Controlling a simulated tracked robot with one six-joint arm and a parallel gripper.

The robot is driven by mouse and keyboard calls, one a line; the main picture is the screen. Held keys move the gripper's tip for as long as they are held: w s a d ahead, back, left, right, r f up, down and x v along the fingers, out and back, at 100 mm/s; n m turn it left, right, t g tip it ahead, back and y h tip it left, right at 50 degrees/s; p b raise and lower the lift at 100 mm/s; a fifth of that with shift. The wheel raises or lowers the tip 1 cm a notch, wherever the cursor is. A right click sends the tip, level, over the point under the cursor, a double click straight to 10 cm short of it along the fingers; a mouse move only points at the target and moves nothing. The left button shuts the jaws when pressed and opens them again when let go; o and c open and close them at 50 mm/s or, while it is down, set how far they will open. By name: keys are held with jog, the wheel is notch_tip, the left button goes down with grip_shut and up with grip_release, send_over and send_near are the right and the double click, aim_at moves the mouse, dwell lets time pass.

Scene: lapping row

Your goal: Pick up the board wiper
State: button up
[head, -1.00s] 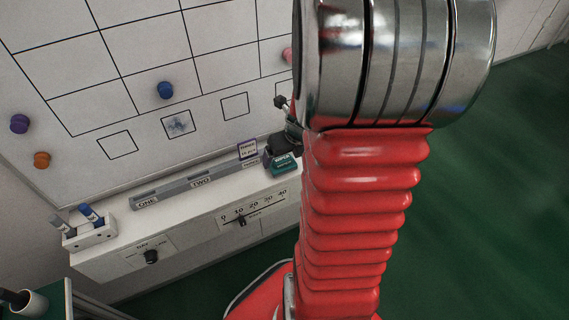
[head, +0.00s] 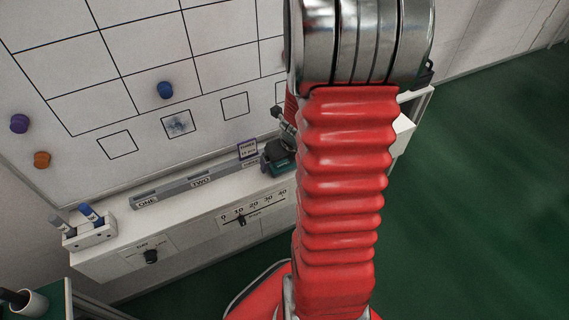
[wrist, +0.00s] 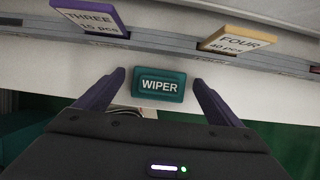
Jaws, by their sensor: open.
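The board wiper (wrist: 159,85) is a small teal block marked WIPER, lying on the white ledge below the whiteboard. In the wrist view it sits between and slightly beyond the two dark fingers of my gripper (wrist: 158,82), which is open, with a gap on each side of the wiper. In the head view the wiper (head: 284,167) is partly hidden by my gripper (head: 277,150) and my red arm.
The grey rail (head: 192,187) behind the ledge (head: 185,222) holds cards THREE (wrist: 90,15) and FOUR (wrist: 238,40). A slider (head: 241,220) and a knob (head: 151,256) are on the ledge's front. A marker holder (head: 91,234) stands at its left end.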

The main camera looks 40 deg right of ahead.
jog(key=shift+c, duration=0.5)
jog(key=c, duration=1)
jog(key=shift+r, duration=0.1)
jog(key=shift+c, duration=0.2)
notch_tip(320, 180, up, 10)
jog(key=shift+f, duration=0.1)
dwell(0.4)
jog(key=o, duration=0.5)
jog(key=shift+c, duration=0.2)
jog(key=c, duration=0.4)
jog(key=shift+o, duration=0.2)
